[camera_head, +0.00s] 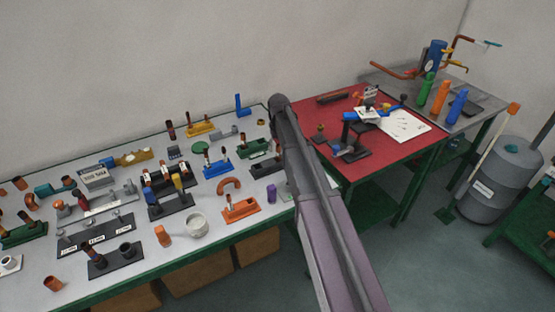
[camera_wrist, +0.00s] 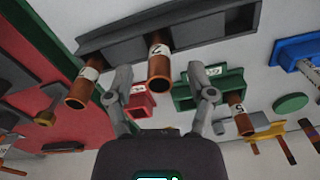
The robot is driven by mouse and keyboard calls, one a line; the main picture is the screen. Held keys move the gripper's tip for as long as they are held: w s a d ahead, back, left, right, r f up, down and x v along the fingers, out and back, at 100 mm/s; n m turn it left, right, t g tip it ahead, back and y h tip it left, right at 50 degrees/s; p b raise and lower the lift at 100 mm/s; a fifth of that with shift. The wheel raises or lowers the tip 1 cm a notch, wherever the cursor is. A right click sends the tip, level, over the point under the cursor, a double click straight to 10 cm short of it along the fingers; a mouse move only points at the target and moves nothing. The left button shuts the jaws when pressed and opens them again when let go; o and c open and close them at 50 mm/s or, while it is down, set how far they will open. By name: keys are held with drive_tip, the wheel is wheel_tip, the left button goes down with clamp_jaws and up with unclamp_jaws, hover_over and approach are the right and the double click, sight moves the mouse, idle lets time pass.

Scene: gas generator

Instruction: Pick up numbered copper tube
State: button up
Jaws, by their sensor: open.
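In the wrist view, a copper tube (camera_wrist: 159,72) with a white number label, its digit hard to read, stands in a dark grey rack (camera_wrist: 205,32). A second labelled copper tube (camera_wrist: 82,85) is at the rack's left end. My gripper (camera_wrist: 162,85) is open and empty. Its fingers are spread to either side of the middle tube's lower end in the picture; whether they reach its depth I cannot tell. A third tube (camera_wrist: 237,112), with a label like 5, sits in a green rack (camera_wrist: 222,82) at the right. In the head view my arm hides my gripper.
A red block (camera_wrist: 138,104) lies between the fingers, farther off. Blue (camera_wrist: 290,50) and yellow (camera_wrist: 268,133) racks are at the right. In the head view, the grey table (camera_head: 110,285) is crowded; a red-topped table (camera_head: 320,105) stands beyond my arm.

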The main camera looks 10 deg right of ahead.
sight(278, 155)
drive_tip(key=shift+f+b, duration=1.05)
drive_tip(key=shift+f, duration=0.3)
clamp_jaws()
